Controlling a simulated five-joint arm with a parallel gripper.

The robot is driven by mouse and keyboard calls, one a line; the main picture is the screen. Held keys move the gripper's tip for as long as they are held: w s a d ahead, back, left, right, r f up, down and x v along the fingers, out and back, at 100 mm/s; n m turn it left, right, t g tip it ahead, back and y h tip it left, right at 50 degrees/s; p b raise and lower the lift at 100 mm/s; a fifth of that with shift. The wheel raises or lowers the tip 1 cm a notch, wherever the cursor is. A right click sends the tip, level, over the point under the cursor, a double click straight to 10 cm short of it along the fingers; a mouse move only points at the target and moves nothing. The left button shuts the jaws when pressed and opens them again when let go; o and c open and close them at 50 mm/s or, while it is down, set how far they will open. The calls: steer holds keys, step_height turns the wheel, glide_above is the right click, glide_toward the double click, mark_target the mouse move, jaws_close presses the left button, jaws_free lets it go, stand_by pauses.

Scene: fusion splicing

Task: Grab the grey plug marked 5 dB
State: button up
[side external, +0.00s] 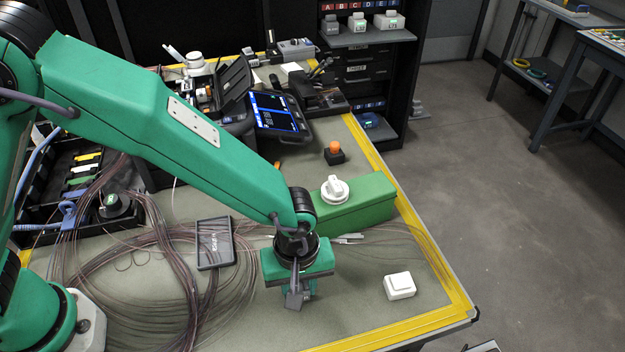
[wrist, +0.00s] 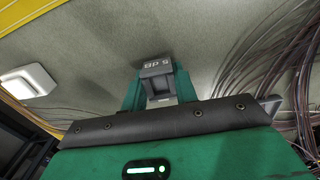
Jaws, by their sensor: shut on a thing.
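The grey plug (wrist: 157,68) shows in the wrist view between the green fingers, with the marking 5 dB upside down on its face. My gripper (wrist: 155,88) is shut on it. In the side external view my gripper (side external: 294,285) points down over the front right part of the bench, and the grey plug (side external: 294,300) shows below its fingers. I cannot tell whether the plug touches the mat. The upper part of the plug is hidden between the fingers.
A white square box (side external: 399,286) lies to the right of my gripper. A green box (side external: 355,203) with a white knob (side external: 335,189) stands behind it. Loose fibres (side external: 160,270) spread to the left around a dark tablet (side external: 215,243). The mat's front right is mostly clear.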

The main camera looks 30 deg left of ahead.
steer(key=shift+r, duration=0.75)
step_height(320, 180, up, 2)
steer(key=shift+r, duration=0.25)
steer(key=s+d+r, duration=0.2)
steer(key=s+r, duration=0.4)
steer(key=s, duration=0.5)
steer(key=shift+s+d+r, duration=0.2)
steer(key=shift+d+r, duration=0.05)
steer(key=shift+r, duration=0.05)
